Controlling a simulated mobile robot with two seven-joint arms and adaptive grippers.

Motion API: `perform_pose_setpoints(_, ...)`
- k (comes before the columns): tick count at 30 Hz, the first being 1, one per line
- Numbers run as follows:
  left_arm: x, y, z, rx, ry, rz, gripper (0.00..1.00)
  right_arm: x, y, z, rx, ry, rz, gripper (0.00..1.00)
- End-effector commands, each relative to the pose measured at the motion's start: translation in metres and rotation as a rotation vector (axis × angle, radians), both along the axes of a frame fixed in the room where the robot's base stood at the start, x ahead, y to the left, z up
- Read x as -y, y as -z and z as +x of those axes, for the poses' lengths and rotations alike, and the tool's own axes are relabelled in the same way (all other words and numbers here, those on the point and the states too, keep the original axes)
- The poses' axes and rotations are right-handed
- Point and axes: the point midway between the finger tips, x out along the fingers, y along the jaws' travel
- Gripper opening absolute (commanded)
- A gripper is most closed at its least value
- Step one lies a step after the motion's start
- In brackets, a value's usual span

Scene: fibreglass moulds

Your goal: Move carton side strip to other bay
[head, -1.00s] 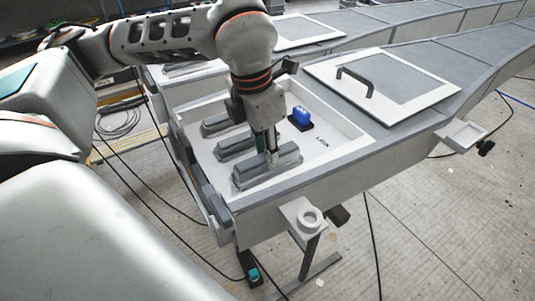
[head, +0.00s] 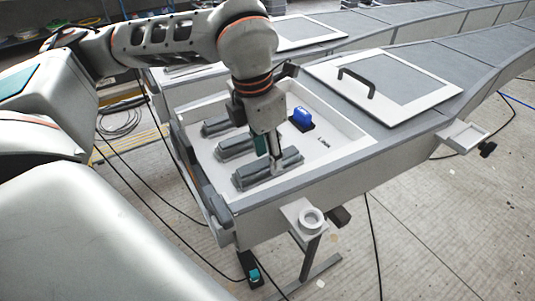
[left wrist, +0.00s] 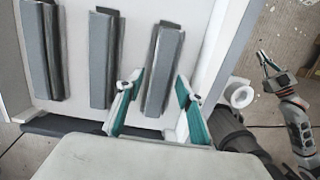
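Several grey strips with raised centres lie side by side on the white floor of the near bay (head: 345,143). The nearest strip (head: 250,178) is under my left gripper (head: 268,158). In the left wrist view this strip (left wrist: 164,70) lies between the two teal-padded fingers of the left gripper (left wrist: 153,88), with gaps at both sides. The gripper is open. The middle strip (left wrist: 105,60) and the far strip (left wrist: 42,50) lie apart from it. My right gripper (left wrist: 270,64) shows small at the right of the left wrist view; its opening is unclear.
A lid with a dark handle (head: 400,80) covers the neighbouring section. Raised walls (head: 300,178) edge the bay. A bracket with a white ring (head: 311,217) sticks out in front.

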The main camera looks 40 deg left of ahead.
Motion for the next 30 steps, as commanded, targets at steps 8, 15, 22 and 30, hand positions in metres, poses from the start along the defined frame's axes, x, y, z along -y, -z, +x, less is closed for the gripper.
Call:
perform_pose_setpoints(8, -0.003, -0.055, -0.006, 0.008, -0.001, 0.0, 0.37, 0.0, -0.01, 0.005, 0.01, 0.003, 0.007, 0.0)
perform_pose_setpoints(15, -0.006, -0.097, -0.012, 0.006, -0.001, -0.001, 0.37, -0.004, -0.017, 0.005, 0.014, 0.002, 0.017, 0.0)
perform_pose_setpoints(22, -0.007, -0.114, -0.015, 0.001, -0.001, 0.0, 0.37, -0.006, -0.013, -0.003, -0.002, 0.0, 0.021, 0.0)
perform_pose_setpoints(30, -0.007, -0.115, -0.016, 0.0, -0.001, 0.0, 0.37, -0.005, -0.009, -0.007, -0.012, 0.001, 0.019, 0.0)
